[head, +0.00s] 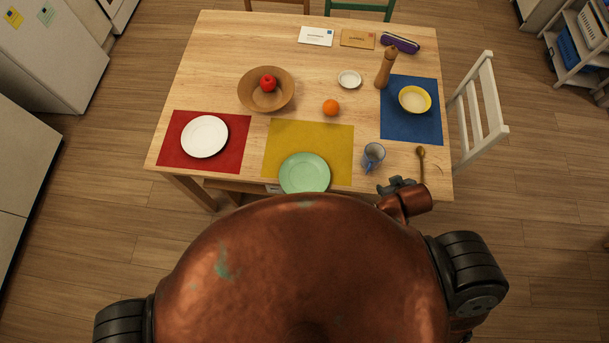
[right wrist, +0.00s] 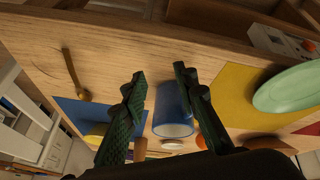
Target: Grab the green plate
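The green plate (head: 304,173) lies at the front edge of the table, partly on the yellow placemat (head: 308,136). My body is just below it in the head view. In the right wrist view the green plate (right wrist: 288,90) is at the right edge and partly cut off. My right gripper (head: 397,187) is at the table's front edge, right of the plate and apart from it. In the right wrist view its fingers (right wrist: 159,76) are spread with nothing held; a blue mug (right wrist: 173,112) shows beyond them. My left gripper is not in view.
A white plate (head: 205,136) is on the red placemat (head: 174,155). A wooden bowl (head: 248,94) and an orange (head: 331,107) are farther back.

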